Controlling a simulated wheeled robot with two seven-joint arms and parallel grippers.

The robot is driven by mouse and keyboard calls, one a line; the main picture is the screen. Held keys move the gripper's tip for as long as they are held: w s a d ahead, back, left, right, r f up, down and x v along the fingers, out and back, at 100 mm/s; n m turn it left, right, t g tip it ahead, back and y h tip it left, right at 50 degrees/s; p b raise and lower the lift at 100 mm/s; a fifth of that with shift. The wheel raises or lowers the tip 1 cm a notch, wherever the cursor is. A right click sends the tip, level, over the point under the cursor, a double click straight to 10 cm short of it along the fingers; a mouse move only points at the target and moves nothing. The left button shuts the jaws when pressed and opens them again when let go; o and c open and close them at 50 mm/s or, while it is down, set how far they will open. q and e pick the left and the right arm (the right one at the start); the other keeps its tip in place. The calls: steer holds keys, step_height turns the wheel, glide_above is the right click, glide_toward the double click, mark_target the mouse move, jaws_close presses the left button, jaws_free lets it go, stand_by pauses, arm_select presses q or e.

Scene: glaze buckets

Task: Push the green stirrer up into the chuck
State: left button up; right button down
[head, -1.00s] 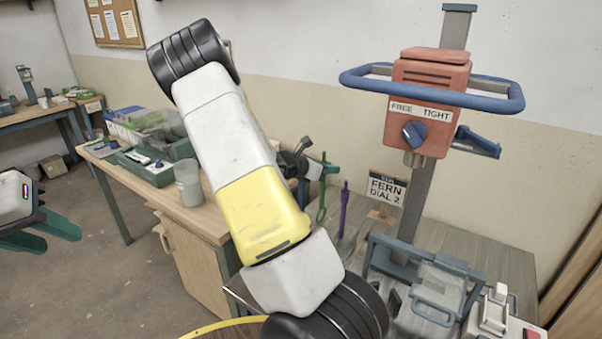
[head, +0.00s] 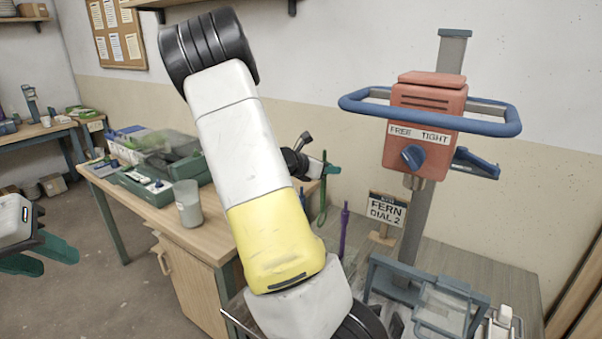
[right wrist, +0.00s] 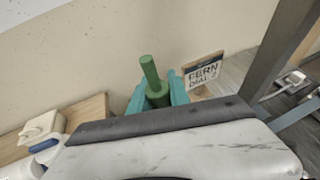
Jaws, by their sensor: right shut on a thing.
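My right gripper (head: 325,169) is shut on the green stirrer (head: 322,205), which hangs upright left of the mixing stand. In the right wrist view the stirrer's shaft (right wrist: 150,72) stands up between the teal fingers (right wrist: 157,97). The chuck (head: 413,183) is under the red mixer head (head: 425,125), to the right of my right gripper and apart from the stirrer. The head bears a blue knob (head: 412,156) under the words FREE and TIGHT; I cannot tell its setting. My left gripper (head: 45,262) is open and empty at the left edge.
A purple stirrer (head: 344,230) stands right of the green one. A sign (head: 386,210) reads FERN DIAL 2. A blue handle bar (head: 365,107) surrounds the mixer head. A grey frame (head: 435,295) stands below it. A cup (head: 188,203) and trays (head: 150,185) are on the wooden bench.

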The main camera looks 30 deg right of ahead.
steer(key=shift+r, duration=1.9)
